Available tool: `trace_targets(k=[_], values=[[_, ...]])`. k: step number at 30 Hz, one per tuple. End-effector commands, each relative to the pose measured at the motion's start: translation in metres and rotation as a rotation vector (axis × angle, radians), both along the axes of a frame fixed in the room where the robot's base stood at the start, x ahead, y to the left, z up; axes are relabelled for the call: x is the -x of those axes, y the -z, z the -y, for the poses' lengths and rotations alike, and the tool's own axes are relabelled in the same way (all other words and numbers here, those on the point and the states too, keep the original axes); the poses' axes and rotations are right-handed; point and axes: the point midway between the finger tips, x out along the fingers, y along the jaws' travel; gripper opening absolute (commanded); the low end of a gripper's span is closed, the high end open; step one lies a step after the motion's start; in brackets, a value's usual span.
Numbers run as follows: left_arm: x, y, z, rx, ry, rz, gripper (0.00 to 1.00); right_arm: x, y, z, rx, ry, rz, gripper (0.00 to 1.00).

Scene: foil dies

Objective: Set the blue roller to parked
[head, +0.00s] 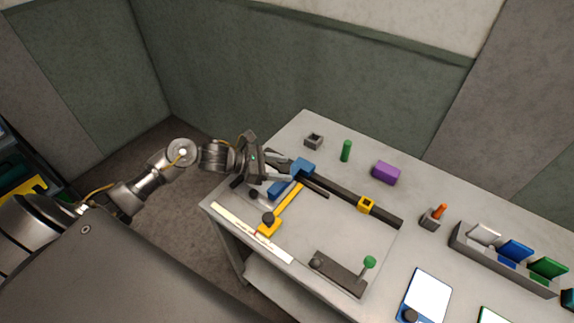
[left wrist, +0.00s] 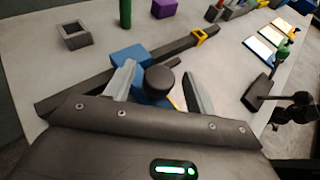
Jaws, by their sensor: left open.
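A blue block (head: 302,168) sits at the left end of a dark rail (head: 345,190); it also shows in the left wrist view (left wrist: 130,56). A second blue piece (head: 278,189) lies nearer the front. In the left wrist view a dark round knob (left wrist: 160,78) stands over blue, between my open fingers and apparently apart from them. I cannot tell which blue parts make up the roller. My left gripper (head: 288,166) is open and low over the rail's left end. Any parked mark is unreadable. My right gripper is not in view.
A yellow bar (head: 287,205) with a dark knob reaches the front white strip (head: 252,233). A yellow collar (head: 367,205) sits on the rail. A green cylinder (head: 346,151), purple block (head: 386,173) and grey socket (head: 313,141) stand behind. A green-knobbed lever (head: 369,262) is in front.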

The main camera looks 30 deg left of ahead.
Motion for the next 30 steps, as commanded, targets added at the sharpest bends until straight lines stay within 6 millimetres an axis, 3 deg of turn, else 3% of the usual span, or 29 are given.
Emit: trace_targets(k=[13,26,27,28,30], values=[[-0.007,0.005,0.01,-0.001,0.002,0.0,0.55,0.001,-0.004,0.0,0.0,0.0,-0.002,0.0],[-0.006,0.005,0.01,0.0,0.002,-0.001,0.0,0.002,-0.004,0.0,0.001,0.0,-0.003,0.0],[-0.006,0.005,0.01,0.0,0.003,-0.002,0.0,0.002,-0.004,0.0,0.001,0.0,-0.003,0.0],[-0.006,0.004,0.025,0.005,0.007,0.002,0.0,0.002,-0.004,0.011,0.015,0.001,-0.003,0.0],[-0.006,0.005,0.016,0.0,0.002,-0.001,0.0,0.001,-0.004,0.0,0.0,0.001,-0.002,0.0]])
